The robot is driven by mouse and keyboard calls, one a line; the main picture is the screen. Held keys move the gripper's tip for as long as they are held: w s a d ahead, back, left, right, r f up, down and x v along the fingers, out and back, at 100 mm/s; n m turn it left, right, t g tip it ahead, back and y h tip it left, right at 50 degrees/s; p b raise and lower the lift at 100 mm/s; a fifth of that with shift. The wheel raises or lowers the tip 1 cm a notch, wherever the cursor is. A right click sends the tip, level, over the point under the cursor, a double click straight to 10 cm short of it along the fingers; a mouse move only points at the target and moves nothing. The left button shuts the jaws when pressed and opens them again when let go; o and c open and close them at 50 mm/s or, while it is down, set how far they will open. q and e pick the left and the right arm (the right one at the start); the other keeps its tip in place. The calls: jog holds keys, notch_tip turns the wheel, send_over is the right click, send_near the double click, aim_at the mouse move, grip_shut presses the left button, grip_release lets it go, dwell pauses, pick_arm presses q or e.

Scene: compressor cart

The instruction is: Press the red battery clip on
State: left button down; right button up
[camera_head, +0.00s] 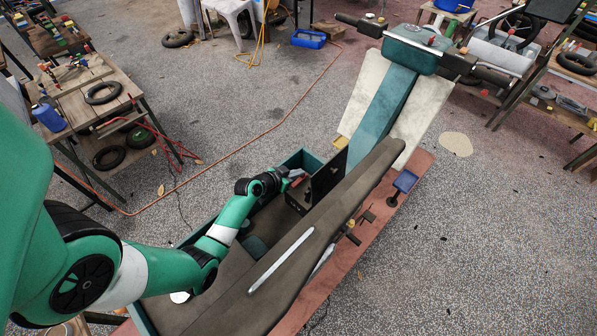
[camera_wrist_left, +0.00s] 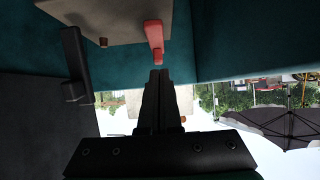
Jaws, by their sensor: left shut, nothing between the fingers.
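The red battery clip (camera_wrist_left: 154,34) shows in the left wrist view against the edge of a grey-beige battery block (camera_wrist_left: 110,20). In the head view a small red patch (camera_head: 297,181) shows at my left gripper (camera_head: 291,174), inside the teal open box of the cart. My left gripper (camera_wrist_left: 158,74) is shut and empty, its tips just below the clip's lower end in the wrist view; I cannot tell whether they touch. A black clip (camera_wrist_left: 72,52) hangs left of the battery. A small copper-coloured post (camera_wrist_left: 103,42) shows between the two clips. My right gripper is not in view.
Teal walls (camera_wrist_left: 245,35) enclose the battery closely. A black upright panel (camera_head: 328,178) and the long dark seat (camera_head: 335,215) stand right of my left gripper. A workbench (camera_head: 85,90) stands far left, and a red hose (camera_head: 230,153) crosses the open floor.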

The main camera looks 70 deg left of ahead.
pick_arm(q)
jog(key=shift+s+d+r, duration=0.15)
jog(key=shift+s, duration=0.1)
jog(key=s+d+r+p, duration=0.4)
jog(key=s+r+p, duration=0.25)
jog(key=r, duration=0.45)
jog(key=g+b, duration=0.2)
jog(key=b, duration=0.1)
send_over(297, 181)
jog(key=shift+h, duration=0.4)
notch_tip(297, 181, down, 7)
jog(key=shift+d+f, duration=0.1)
jog(key=shift+f, duration=0.1)
jog(key=f, duration=0.3)
jog(key=shift+w+f+b, duration=0.1)
jog(key=shift+w+b, duration=0.2)
jog(key=shift+b, duration=0.1)
jog(key=shift+f, duration=0.3)
